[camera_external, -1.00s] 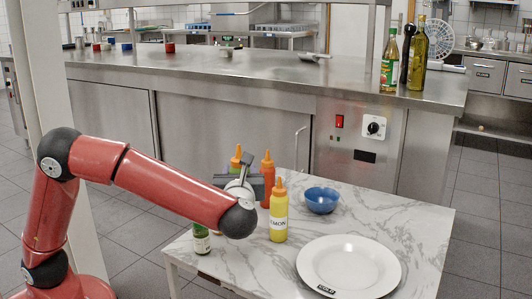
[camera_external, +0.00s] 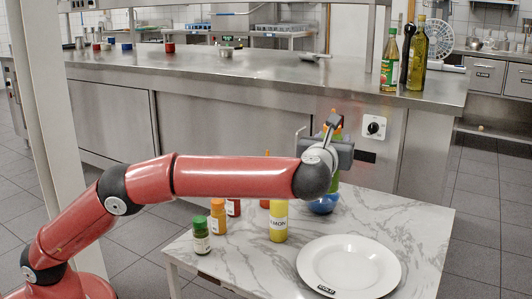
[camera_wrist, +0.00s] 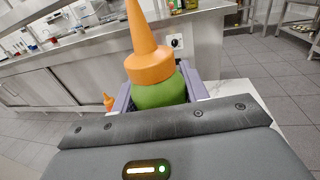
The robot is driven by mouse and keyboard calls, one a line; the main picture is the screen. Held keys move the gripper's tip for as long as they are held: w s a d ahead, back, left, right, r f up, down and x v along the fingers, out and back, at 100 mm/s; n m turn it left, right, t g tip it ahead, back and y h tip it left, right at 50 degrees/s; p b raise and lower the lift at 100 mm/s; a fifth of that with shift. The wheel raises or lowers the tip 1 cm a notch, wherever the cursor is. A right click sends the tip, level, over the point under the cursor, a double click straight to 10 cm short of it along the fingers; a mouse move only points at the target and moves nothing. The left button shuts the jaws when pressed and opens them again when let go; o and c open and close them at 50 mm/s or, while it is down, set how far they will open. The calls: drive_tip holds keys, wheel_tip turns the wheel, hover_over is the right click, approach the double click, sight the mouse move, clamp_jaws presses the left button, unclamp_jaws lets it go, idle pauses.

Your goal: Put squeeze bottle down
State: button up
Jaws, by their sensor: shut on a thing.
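My gripper (camera_external: 337,155) is shut on a green squeeze bottle with an orange nozzle. The bottle (camera_wrist: 160,93) stands roughly upright between the jaws in the wrist view, its nozzle pointing up. In the external view, some green of the bottle (camera_external: 334,183) shows below my gripper, in front of or above the blue bowl (camera_external: 322,206). My gripper covers its middle. The bottle's base is hard to make out, and I cannot tell its exact height over the marble table (camera_external: 420,222).
A yellow lemon bottle (camera_external: 278,223) and a partly hidden red bottle (camera_external: 265,203) stand left of the bowl. Small jars (camera_external: 201,238) stand at the table's left. A white plate (camera_external: 349,285) lies at the front. The right side of the table is clear. A steel counter (camera_external: 240,75) stands behind.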

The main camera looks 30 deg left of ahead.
drive_tip(key=w+d+m+h, duration=0.2)
drive_tip(key=w+d+h, duration=0.1)
drive_tip(key=d, duration=0.3)
wheel_tip(320, 180, down, 20)
drive_tip(key=b, duration=0.3)
drive_tip(key=shift+b, duration=0.3)
drive_tip(key=o, duration=1.1)
drive_tip(key=shift+f, duration=0.1)
drive_tip(key=s+b, duration=0.1)
drive_tip(key=s, duration=1.1)
